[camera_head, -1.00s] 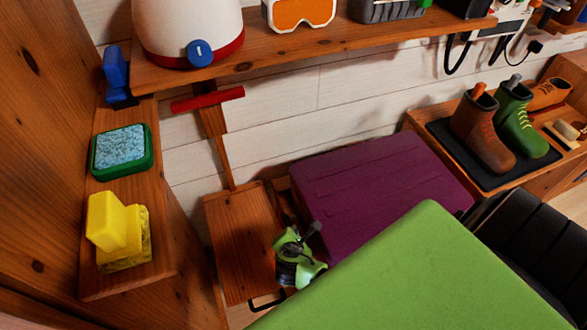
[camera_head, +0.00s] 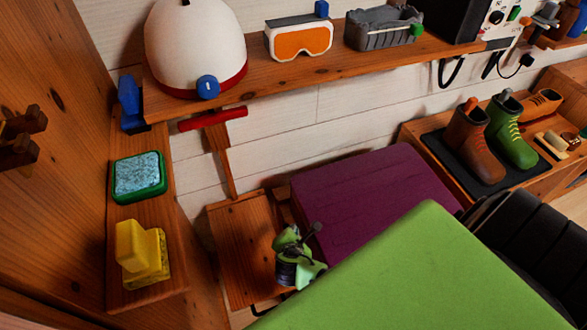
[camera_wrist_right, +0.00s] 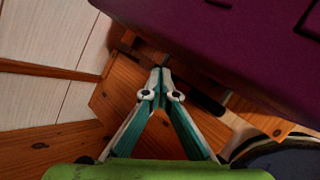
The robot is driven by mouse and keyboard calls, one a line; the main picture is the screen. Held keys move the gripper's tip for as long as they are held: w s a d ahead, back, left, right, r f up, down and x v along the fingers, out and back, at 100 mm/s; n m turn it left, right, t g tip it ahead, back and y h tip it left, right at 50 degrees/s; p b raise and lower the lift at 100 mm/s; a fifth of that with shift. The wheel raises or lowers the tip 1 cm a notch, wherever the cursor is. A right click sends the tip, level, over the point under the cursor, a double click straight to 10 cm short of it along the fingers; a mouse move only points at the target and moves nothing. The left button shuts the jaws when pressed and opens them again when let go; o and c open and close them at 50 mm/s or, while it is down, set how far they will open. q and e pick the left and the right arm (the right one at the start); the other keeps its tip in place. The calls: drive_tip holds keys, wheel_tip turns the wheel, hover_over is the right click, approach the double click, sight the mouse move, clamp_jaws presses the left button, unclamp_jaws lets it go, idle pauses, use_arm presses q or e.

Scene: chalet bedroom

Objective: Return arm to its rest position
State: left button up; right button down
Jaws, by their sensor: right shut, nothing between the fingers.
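My right gripper (camera_head: 298,258) shows small in the head view, low in front of the purple case (camera_head: 370,195) and over the right side of a small wooden stand (camera_head: 240,240). In the right wrist view, its two teal and white fingers (camera_wrist_right: 160,72) meet at the tips, shut with nothing between them. Below them is the wooden stand (camera_wrist_right: 115,95); the purple case (camera_wrist_right: 230,45) is at the upper right. My left gripper is in neither view.
A shelf (camera_head: 270,72) holds a white helmet (camera_head: 195,45) and orange goggles (camera_head: 300,40). Boots (camera_head: 470,140) stand on a dark mat at right. Wooden pegs (camera_head: 20,130) jut out at left.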

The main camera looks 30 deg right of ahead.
drive_tip(key=shift+s, duration=0.1)
idle(0.3)
drive_tip(key=s+a+r+m+g+y, duration=0.2)
drive_tip(key=s+a+r+m+y, duration=0.15)
drive_tip(key=s+r+m, duration=0.55)
drive_tip(key=s+a+r+m+g+y, duration=0.2)
drive_tip(key=s+a+r+m, duration=0.2)
drive_tip(key=s+r+m, duration=0.45)
wheel_tip(320, 180, down, 25)
drive_tip(key=s, duration=0.1)
drive_tip(key=s+d+f+g, duration=0.2)
drive_tip(key=s+d+f, duration=0.1)
drive_tip(key=s+f, duration=1.4)
drive_tip(key=shift+s, duration=0.4)
drive_tip(key=shift+d+n, duration=0.1)
drive_tip(key=shift+n, duration=0.15)
